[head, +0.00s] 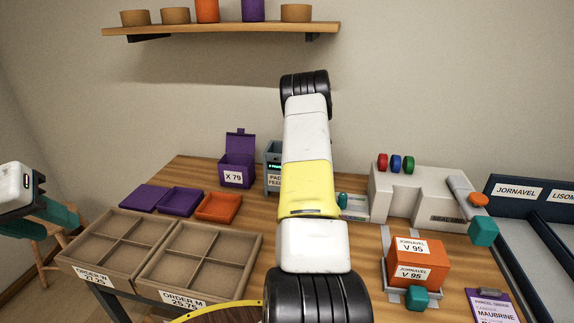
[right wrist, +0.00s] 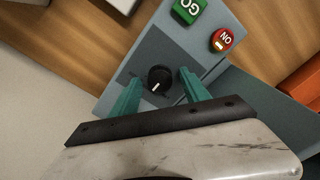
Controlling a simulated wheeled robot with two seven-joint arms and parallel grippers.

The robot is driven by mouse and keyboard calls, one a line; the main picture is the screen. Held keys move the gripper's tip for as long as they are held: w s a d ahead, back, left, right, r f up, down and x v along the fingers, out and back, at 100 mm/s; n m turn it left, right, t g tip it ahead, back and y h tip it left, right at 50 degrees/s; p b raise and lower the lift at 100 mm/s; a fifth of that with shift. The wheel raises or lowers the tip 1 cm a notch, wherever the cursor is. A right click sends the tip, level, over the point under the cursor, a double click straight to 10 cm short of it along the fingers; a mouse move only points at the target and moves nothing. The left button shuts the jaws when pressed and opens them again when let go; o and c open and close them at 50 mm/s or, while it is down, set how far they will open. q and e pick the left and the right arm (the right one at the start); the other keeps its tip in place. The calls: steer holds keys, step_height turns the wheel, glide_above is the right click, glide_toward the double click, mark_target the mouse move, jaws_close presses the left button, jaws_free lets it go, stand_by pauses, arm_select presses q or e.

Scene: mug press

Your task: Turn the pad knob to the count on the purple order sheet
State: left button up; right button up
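The pad feeder (head: 273,181), a blue-grey box with a small display, stands at the back of the table, partly hidden by my right arm. In the right wrist view its black round knob (right wrist: 159,78) with a white mark sits between the two teal fingers of my right gripper (right wrist: 159,92). The fingers are open, with a gap to the knob on both sides. The purple order sheet (head: 495,309) lies at the front right; its heading reads parcel order, and its count is not legible. My left gripper (head: 48,222) is open and empty at the left edge.
A green GO button (right wrist: 188,8) and a red button (right wrist: 221,39) are on the feeder panel near the knob. Brown divided trays (head: 196,254), a purple X 79 box (head: 236,172), an orange box (head: 420,262) and a white press (head: 420,195) stand around.

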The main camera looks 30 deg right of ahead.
step_height(320, 180, up, 8)
steer(key=shift+f, duration=0.1)
stand_by(0.5)
steer(key=shift+s, duration=0.1)
stand_by(0.3)
